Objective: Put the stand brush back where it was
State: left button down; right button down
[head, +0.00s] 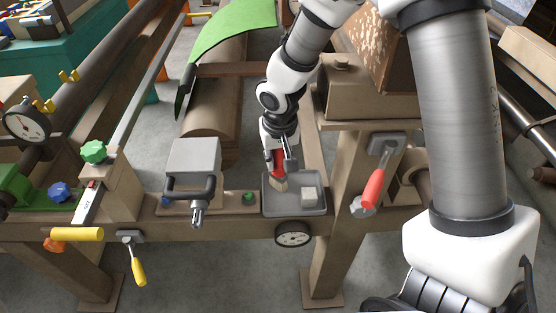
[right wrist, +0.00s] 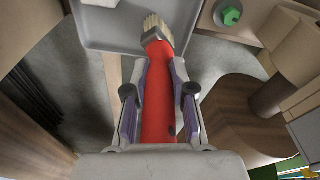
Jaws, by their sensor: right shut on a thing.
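My right gripper (head: 280,158) is shut on the red handle of the stand brush (right wrist: 158,95). The brush has a metal collar and pale bristles, which point away from the gripper in the right wrist view. In the head view the brush (head: 279,172) points down, with its bristle end over the left part of a shallow grey tray (head: 295,211). The tray also shows at the top of the right wrist view (right wrist: 110,38). I cannot tell whether the bristles touch the tray. My left gripper is not in view.
A grey clamp-like block (head: 194,158) stands left of the tray. A dial gauge (head: 294,234) is below it. A red-handled tool (head: 373,189) hangs on the post to the right.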

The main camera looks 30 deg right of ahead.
aim_at(279, 177)
jog(key=c, duration=1)
grip_release()
jog(key=shift+f, duration=0.15)
jog(key=shift+r+p, duration=0.4)
jog(key=r+p, duration=0.1)
jog(key=r, duration=0.2)
jog(key=s+r+p, duration=0.1)
jog(key=r, duration=0.3)
jog(key=r+p, duration=0.1)
jog(key=r, duration=0.3)
jog(key=shift+s+a+r, duration=0.25)
jog(key=shift+a, duration=0.15)
